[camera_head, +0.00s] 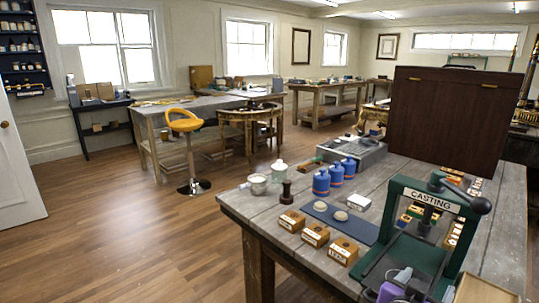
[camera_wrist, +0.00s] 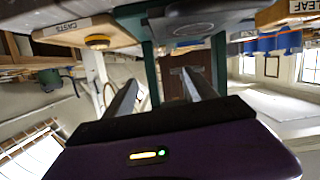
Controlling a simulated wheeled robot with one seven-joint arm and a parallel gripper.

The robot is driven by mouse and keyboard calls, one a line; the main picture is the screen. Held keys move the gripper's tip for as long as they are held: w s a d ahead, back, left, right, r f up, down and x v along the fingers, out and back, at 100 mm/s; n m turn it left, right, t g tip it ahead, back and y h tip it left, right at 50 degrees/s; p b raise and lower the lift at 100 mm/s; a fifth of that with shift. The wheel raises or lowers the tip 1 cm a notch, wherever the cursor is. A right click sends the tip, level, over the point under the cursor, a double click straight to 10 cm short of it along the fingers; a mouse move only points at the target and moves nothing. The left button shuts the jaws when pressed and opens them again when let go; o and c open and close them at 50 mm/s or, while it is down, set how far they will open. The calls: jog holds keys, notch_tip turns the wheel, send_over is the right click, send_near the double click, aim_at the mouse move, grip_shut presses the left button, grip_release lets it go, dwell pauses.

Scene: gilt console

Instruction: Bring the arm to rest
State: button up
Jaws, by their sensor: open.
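My gripper (camera_wrist: 158,80) shows in the wrist view, its two grey fingers apart with nothing between them. Its purple body fills the bottom of that view. In the head view a purple and grey part at the bottom edge, by the green press, looks like my gripper (camera_head: 394,290); its fingers are not clear there. The green press (camera_head: 462,229) with a CASTING sign stands at the front right of the bench (camera_head: 288,233).
Small wooden boxes (camera_head: 315,235), a dark mat with two pale discs (camera_head: 359,201), blue jars (camera_head: 321,183), and a dark stamp (camera_head: 286,193) sit on the bench. A tall brown panel (camera_head: 446,118) stands behind. The floor (camera_head: 130,235) at left is clear; a yellow stool (camera_head: 187,122) stands beyond.

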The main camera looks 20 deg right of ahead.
jog(key=s+a+f+n+t+y, duration=0.1)
jog(key=a+f+n+t+y, duration=0.2)
jog(key=a+n+t+y, duration=0.45)
jog(key=a+f+n+t+y, duration=0.2)
jog(key=a+n+t, duration=0.15)
jog(key=a, duration=0.75)
jog(key=s+a+f+g+y, duration=0.1)
jog(key=s+a+y, duration=0.1)
jog(key=s, duration=1)
jog(key=s+a+f+n+y, duration=0.1)
jog(key=s+a, duration=0.4)
jog(key=s, duration=0.7)
jog(key=shift+s+f+n+g+y, duration=0.3)
jog(key=shift+g+y, duration=0.1)
jog(key=shift+y, duration=0.25)
